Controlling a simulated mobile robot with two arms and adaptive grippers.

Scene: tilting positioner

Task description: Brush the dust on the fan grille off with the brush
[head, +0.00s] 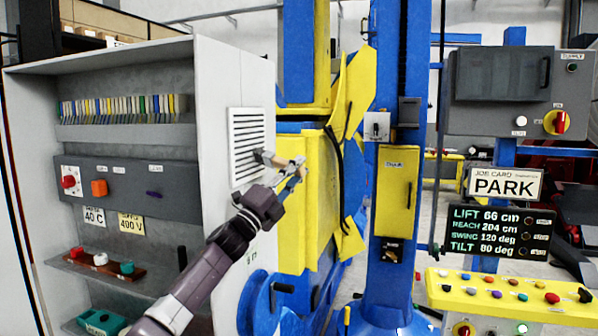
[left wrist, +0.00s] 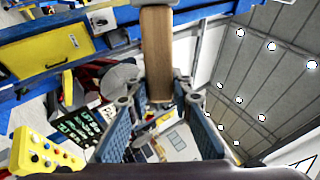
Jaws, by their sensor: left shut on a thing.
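The fan grille (head: 247,140) is a white slatted panel on the side wall of the grey cabinet in the head view. I cannot clearly make out dust on it. My left gripper (head: 290,176) is just right of the grille's lower part. It is shut on the brush (head: 272,159), whose pale wooden part points left toward the grille. I cannot tell whether the brush touches the slats. In the left wrist view the brush (left wrist: 158,55) is a brown wooden bar between the fingertips. Its bristles are not clearly visible. My right gripper is not in view.
The open cabinet (head: 105,150) holds switches and a row of coloured items on the left. A yellow plate of the blue positioner (head: 320,200) stands close behind my left gripper. A button panel (head: 510,297) and a screen (head: 497,232) stand at the right.

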